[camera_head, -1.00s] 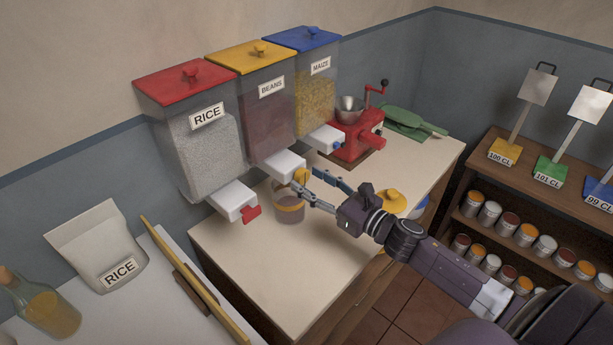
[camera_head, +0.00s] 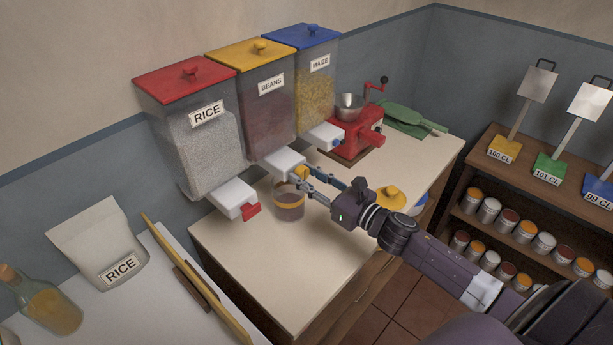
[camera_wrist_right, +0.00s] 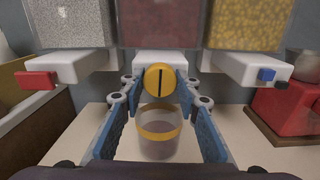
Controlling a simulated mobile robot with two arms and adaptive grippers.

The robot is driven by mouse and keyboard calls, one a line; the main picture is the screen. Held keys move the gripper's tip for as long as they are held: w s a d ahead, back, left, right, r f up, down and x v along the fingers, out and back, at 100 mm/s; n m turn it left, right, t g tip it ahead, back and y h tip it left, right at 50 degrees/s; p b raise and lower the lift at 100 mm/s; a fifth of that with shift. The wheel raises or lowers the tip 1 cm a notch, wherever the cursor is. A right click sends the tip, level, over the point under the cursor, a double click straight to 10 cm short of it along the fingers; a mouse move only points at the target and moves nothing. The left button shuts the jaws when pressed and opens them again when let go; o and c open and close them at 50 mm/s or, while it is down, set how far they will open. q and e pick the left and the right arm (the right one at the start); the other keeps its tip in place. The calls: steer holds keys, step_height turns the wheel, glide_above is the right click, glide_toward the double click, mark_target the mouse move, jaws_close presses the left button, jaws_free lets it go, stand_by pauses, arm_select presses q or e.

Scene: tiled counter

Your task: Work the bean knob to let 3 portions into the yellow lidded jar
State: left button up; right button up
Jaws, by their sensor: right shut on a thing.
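The beans dispenser (camera_head: 266,110) has a yellow lid and a white spout (camera_head: 284,162) with a round yellow bean knob (camera_wrist_right: 160,79) at its front. The dark slot on the knob stands upright in the right wrist view. My right gripper (camera_wrist_right: 160,84) is shut on the bean knob, one blue finger on each side. The jar (camera_head: 289,210), clear with a yellow band, stands open below the spout on the counter. It also shows below the knob in the right wrist view (camera_wrist_right: 158,148), with dark contents. A yellow lid (camera_head: 390,196) lies on the counter, partly behind my right arm. My left gripper is not in view.
The rice dispenser (camera_head: 196,140) with a red knob stands left, the maize dispenser (camera_head: 318,85) with a blue knob right. The front of the counter (camera_head: 275,260) is clear.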

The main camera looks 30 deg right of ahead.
steer(key=m, duration=0.4)
steer(key=shift+p, duration=0.3)
steer(key=m+p, duration=0.1)
steer(key=m, duration=0.4)
steer(key=m+p, duration=0.1)
steer(key=m, duration=0.3)
steer(key=shift+m, duration=0.3)
steer(key=m+p, duration=0.1)
steer(key=m, duration=0.3)
steer(key=shift+m+p, duration=0.3)
steer(key=shift+p, duration=0.1)
steer(key=m+p, duration=0.1)
steer(key=m, duration=0.3)
steer(key=shift+r, duration=0.1)
steer(key=m+p, duration=0.2)
steer(key=m, duration=0.7)
steer(key=shift+p, duration=0.35)
steer(key=shift+f+m, duration=0.2)
steer(key=shift+m, duration=2)
